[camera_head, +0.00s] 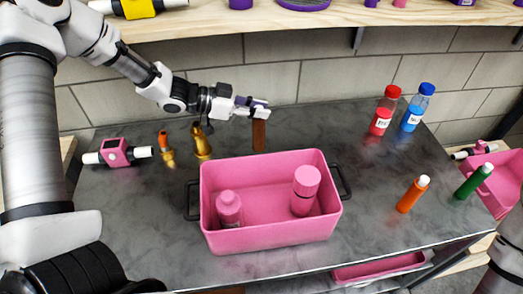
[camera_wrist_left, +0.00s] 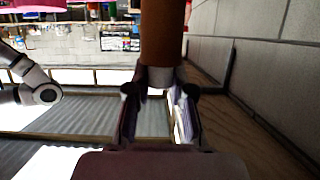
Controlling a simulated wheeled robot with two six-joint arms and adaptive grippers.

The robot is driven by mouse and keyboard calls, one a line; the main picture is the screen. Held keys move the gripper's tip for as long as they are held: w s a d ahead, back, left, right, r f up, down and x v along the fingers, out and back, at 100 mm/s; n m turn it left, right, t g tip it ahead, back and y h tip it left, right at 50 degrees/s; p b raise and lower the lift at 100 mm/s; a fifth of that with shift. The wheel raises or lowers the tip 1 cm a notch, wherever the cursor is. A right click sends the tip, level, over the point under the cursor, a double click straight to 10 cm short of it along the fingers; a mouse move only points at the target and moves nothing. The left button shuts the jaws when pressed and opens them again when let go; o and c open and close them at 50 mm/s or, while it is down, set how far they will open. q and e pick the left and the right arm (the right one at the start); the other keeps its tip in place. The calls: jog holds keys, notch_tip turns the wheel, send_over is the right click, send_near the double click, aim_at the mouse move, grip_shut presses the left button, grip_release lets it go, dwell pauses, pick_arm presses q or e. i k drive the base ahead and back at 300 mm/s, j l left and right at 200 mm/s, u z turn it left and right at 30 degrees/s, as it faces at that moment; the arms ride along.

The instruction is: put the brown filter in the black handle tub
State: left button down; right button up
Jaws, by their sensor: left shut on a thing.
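The brown filter (camera_head: 259,136) hangs upright below my left gripper (camera_head: 256,108), behind the pink tub. The gripper is shut on its upper end. In the left wrist view the filter (camera_wrist_left: 161,35) shows its brown body and whitish end between the two fingers (camera_wrist_left: 160,95). I cannot tell whether its lower end touches the table. The pink tub with black handles (camera_head: 270,240) stands at the middle front of the table. A pink bottle (camera_head: 229,210) and a pink capped container (camera_head: 304,192) stand inside it. My right gripper is not in view.
Orange-gold bottles (camera_head: 202,144) and a pink-white fitting (camera_head: 116,154) are left on the grey table (camera_head: 140,215). Red (camera_head: 382,112) and blue (camera_head: 416,110) bottles stand back right. Orange (camera_head: 412,194) and green (camera_head: 473,182) tubes are right. A wooden shelf (camera_head: 300,20) overhangs the back.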

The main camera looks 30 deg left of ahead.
aim_at(267, 215)
jog(key=l+u, duration=0.4)
jog(key=k+l+u, duration=0.1)
jog(key=u, duration=0.3)
jog(key=k+l+u, duration=0.15)
jog(key=l+u, duration=0.25)
jog(key=k+l, duration=0.2)
jog(key=l, duration=0.2)
jog(key=k+l+u, duration=0.1)
jog(key=l, duration=0.3)
jog(key=k+l, duration=0.35)
jog(key=i+l, duration=0.6)
jog(key=i, duration=0.15)
